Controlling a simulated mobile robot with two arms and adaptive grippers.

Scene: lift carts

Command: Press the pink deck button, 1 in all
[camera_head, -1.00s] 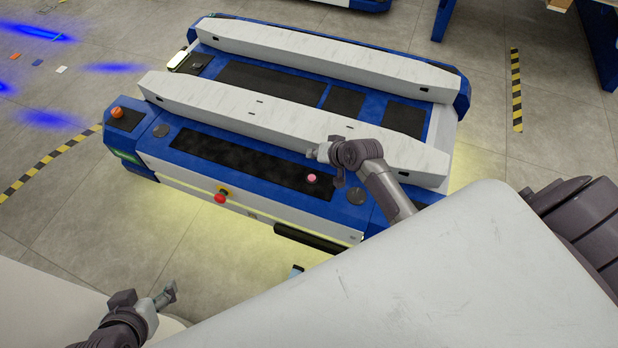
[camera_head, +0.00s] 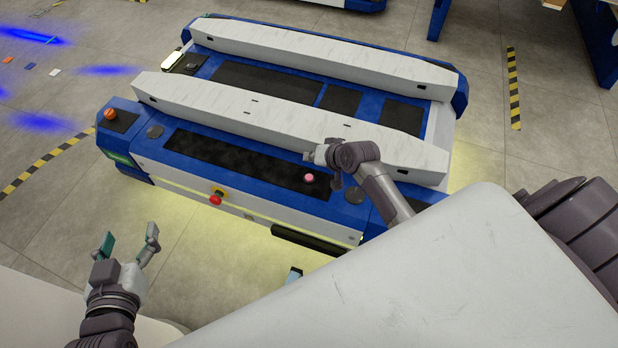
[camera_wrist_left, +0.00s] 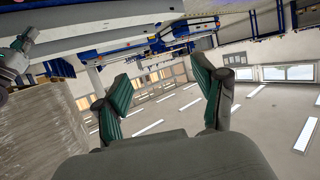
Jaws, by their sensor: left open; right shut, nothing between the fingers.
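The pink deck button (camera_head: 309,178) is a small round knob on the black strip of the lift cart's near blue deck (camera_head: 350,213), close to its right end. My right gripper (camera_head: 312,154) is shut and empty. In the head view it shows just above the button; I cannot tell its height over the deck. My left gripper (camera_head: 131,240) is open and empty at the lower left, in front of the cart and apart from it. Its two green-padded fingers also show in the left wrist view (camera_wrist_left: 162,95).
The cart has two long white beams (camera_head: 270,118) on top. A red knob (camera_head: 215,200) on yellow sits on its front side, and an orange knob (camera_head: 110,114) at its left corner.

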